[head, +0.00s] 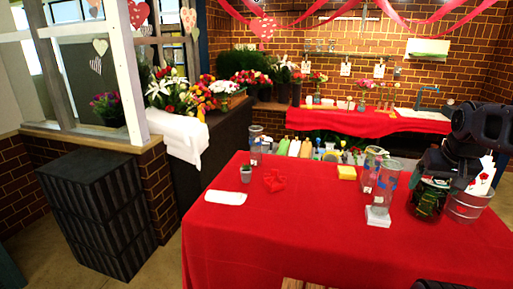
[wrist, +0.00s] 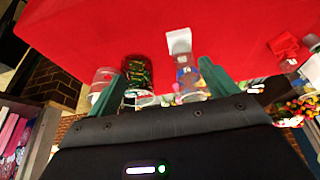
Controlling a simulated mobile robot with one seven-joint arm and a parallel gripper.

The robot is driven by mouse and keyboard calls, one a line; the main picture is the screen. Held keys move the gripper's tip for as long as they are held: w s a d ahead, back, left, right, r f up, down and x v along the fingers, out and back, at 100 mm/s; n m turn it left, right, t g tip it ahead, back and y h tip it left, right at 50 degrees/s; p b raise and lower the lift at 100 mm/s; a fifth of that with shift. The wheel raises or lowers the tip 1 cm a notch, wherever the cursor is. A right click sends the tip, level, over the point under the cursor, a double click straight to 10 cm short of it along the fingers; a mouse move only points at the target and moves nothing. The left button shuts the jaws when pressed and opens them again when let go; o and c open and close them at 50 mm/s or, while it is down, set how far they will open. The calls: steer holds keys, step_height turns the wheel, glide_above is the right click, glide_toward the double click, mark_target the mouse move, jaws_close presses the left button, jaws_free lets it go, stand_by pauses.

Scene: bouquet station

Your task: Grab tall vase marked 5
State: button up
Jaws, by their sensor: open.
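A tall clear glass vase (head: 384,185) with blue and reddish marks stands on the red-covered table, by a small white block (head: 378,217). A similar clear vase (head: 371,165) stands just behind it. A third clear vase (head: 255,147) stands at the table's far left. I cannot read a 5 on any of them. In the wrist view, my gripper (wrist: 163,68) is open. A dark vase with green contents (wrist: 138,72) and a clear marked vase (wrist: 187,76) appear between its fingers; contact is not clear. In the head view, my arm hangs over the table's right side.
The table's front middle is clear.

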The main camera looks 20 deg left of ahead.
steer(key=shift+w+r, duration=0.1)
steer(key=w+a+r+n+y, duration=0.1)
steer(key=w+a+r+n, duration=0.3)
steer(key=w+a, duration=0.8)
steer(key=w+a+r+n+y, duration=0.1)
steer(key=w+a+r+n, duration=0.2)
steer(key=w+a+r, duration=0.9)
steer(key=n+g+y, duration=0.2)
steer(key=n+g, duration=0.1)
steer(key=n, duration=0.3)
glide_toward(255, 133)
steer(key=w, duration=0.3)
steer(key=shift+n, duration=0.3)
steer(key=shift+a+x, duration=0.15)
steer(key=shift+x, duration=2.75)
steer(key=shift+a+x, duration=0.2)
steer(key=shift+x, duration=2.7)
steer(key=shift+w+r, duration=0.1)
steer(key=shift+r, duration=0.1)
jaws_close()
